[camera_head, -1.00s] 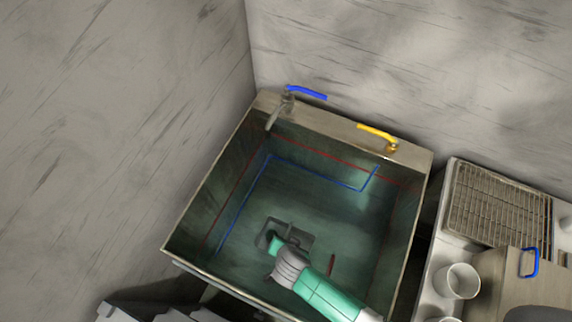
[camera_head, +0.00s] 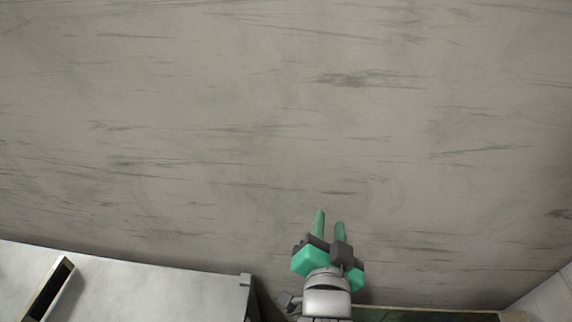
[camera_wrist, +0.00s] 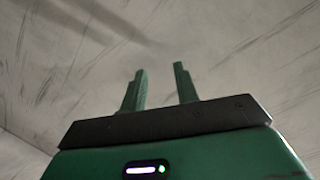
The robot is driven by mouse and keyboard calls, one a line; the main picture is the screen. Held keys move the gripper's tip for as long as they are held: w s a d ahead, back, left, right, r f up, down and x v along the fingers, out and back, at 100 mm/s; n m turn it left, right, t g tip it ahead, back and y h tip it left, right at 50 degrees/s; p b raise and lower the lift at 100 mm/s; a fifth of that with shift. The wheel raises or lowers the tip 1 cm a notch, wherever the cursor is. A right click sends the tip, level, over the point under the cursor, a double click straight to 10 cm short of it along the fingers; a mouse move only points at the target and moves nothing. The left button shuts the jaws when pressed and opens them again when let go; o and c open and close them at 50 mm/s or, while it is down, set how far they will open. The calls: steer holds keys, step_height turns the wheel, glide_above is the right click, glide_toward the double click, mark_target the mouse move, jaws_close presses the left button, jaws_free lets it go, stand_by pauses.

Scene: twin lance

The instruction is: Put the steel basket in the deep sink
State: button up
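My gripper (camera_head: 330,218) points up in front of the bare wall in the head view. Its two green fingers stand apart with nothing between them. The wrist view also shows the gripper (camera_wrist: 160,69) open and empty against the wall. A pale rim with a dark green strip below it (camera_head: 420,315), apparently the top of the deep sink, is just visible at the bottom right of the head view, mostly cut off. The steel basket is in neither current view.
The grey streaked wall (camera_head: 250,120) fills most of the head view. A pale counter or panel (camera_head: 150,290) lies at the lower left, with a dark, light-edged slot or box (camera_head: 48,290) at its left. The space around the fingers looks clear.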

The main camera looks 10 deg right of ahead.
steer(key=s+a+r+n+t+y, duration=0.2)
steer(key=a+r, duration=0.3)
steer(key=r, duration=0.6)
steer(key=s+a+r+n+t+y, duration=0.1)
steer(key=s+a+r+n+t, duration=0.3)
steer(key=r, duration=0.7)
steer(key=s+a+r+n+t+y, duration=0.2)
steer(key=a+r, duration=0.4)
steer(key=r, duration=0.5)
steer(key=s+n+t, duration=0.1)
steer(key=s+n, duration=0.1)
steer(key=shift+s+a+t+y, duration=0.25)
steer(key=shift+s+t+y, duration=0.05)
steer(key=shift+s+t, duration=0.1)
step_height(320, 180, up, 28)
steer(key=p, duration=2.8)
steer(key=shift+r, duration=0.2)
steer(key=shift+w, duration=0.1)
steer(key=shift+c, duration=0.3)
